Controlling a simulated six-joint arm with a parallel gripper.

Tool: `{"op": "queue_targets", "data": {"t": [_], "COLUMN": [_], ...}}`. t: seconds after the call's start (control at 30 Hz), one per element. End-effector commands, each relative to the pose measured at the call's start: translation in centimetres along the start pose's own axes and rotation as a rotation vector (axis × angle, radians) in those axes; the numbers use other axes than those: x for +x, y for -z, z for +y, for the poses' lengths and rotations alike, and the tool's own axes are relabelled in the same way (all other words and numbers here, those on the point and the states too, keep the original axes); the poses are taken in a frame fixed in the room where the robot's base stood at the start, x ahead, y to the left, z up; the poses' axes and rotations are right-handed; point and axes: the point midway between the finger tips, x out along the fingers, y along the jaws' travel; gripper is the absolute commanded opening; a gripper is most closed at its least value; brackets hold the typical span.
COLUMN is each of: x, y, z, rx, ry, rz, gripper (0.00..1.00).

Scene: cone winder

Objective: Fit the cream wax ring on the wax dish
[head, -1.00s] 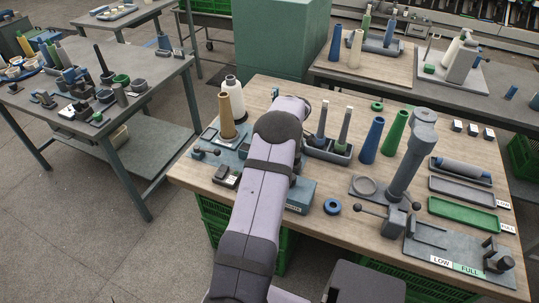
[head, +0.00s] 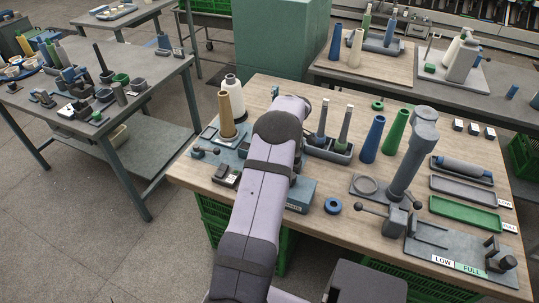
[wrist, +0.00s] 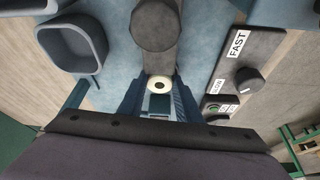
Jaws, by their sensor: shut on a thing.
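The cream wax ring (wrist: 151,83) shows in the wrist view as a small pale ring with a dark centre. It sits between the blue fingers of my gripper (wrist: 158,91), which is shut on it. A dark grey rounded cylinder (wrist: 155,27) stands just beyond the ring, over a blue base plate (wrist: 115,70). I cannot make out the wax dish for sure; it may be hidden under the ring or the fingers. In the head view my arm hides my gripper and the ring.
A grey open tray (wrist: 72,48) is at the upper left of the wrist view. A control box with a FAST label and knob (wrist: 246,80) stands close on the right. In the head view a tan cone (head: 226,113) stands left of my arm and blue and green cones (head: 370,139) stand right.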

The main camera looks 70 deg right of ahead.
Motion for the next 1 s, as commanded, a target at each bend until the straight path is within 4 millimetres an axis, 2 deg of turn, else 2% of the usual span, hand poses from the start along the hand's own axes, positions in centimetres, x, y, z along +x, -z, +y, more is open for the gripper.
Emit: {"op": "queue_targets", "data": {"t": [0.4, 0.43, 0.5, 0.7, 0.73, 0.8, 1.0], "x": [0.0, 0.0, 0.01, 0.02, 0.03, 0.03, 0.03], "y": [-0.01, 0.0, -0.01, -0.01, -0.01, -0.02, -0.02], "z": [-0.01, -0.01, -0.01, -0.01, -0.02, -0.02, -0.02], "rx": [0.0, 0.0, 0.0, 0.0, 0.0, 0.0, 0.0], "ry": [0.0, 0.0, 0.0, 0.0, 0.0, 0.001, 0.001], "rz": [0.0, 0.0, 0.0, 0.0, 0.0, 0.0, 0.0], "gripper": [0.1, 0.35, 0.52, 0.53, 0.55, 0.71, 0.71]}}
